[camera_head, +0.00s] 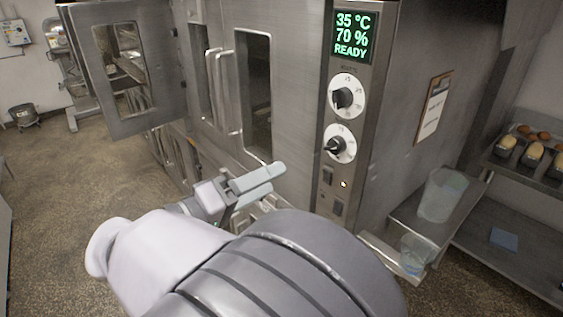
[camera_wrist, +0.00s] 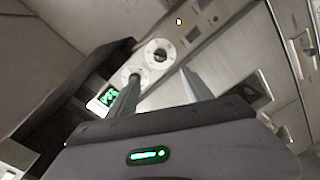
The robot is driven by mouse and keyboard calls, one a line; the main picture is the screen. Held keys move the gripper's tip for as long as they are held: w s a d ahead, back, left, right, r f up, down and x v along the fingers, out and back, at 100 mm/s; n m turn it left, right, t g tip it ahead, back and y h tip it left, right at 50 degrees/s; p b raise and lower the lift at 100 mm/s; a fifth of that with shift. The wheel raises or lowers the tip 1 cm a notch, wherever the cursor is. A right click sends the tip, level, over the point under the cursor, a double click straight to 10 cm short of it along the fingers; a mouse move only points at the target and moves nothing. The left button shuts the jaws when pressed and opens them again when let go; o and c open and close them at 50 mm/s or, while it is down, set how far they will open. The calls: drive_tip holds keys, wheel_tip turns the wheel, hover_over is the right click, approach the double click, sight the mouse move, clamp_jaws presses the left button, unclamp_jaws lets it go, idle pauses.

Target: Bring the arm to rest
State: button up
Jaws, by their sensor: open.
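My gripper (camera_head: 257,186) is in front of the steel proofer cabinet (camera_head: 283,60), left of its control panel in the head view. In the wrist view my gripper (camera_wrist: 158,92) shows two separated fingers with nothing between them. The cabinet's two dials and green display (camera_wrist: 107,97) are beyond the fingers there. In the head view the display (camera_head: 352,36) reads 35 °C, 70 % and READY. The upper dial (camera_head: 346,96) and lower dial (camera_head: 339,143) sit below it. My arm fills the lower middle of the head view and hides part of the cabinet's base.
A cabinet door (camera_head: 118,115) stands open at the left. A side shelf (camera_head: 405,222) holds a clear jug (camera_head: 441,195) and a small clear cup (camera_head: 415,253). Loaf tins (camera_head: 534,153) stand on a rack at the right. The floor (camera_head: 60,200) at the left is clear.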

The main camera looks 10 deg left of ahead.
drive_tip(key=s+d+f+m+g+y+b, duration=0.1)
drive_tip(key=s+d+f+g, duration=0.2)
drive_tip(key=d, duration=0.5)
drive_tip(key=s+d+f+m+g+y, duration=0.15)
drive_tip(key=d+g, duration=0.25)
drive_tip(key=d, duration=0.4)
drive_tip(key=s+d+f+g+b, duration=0.15)
drive_tip(key=d+f+g, duration=0.25)
drive_tip(key=d, duration=0.4)
drive_tip(key=s+f+m+t+y, duration=0.1)
drive_tip(key=s+f+m+y, duration=0.1)
drive_tip(key=s+y, duration=0.3)
drive_tip(key=s+a+f+m+t+y+b, duration=0.1)
drive_tip(key=s+f+m+y, duration=0.1)
drive_tip(key=s+m+y, duration=0.2)
drive_tip(key=shift+s+f+t+y, duration=0.35)
drive_tip(key=shift+s+y, duration=0.4)
drive_tip(key=shift+s, duration=0.35)
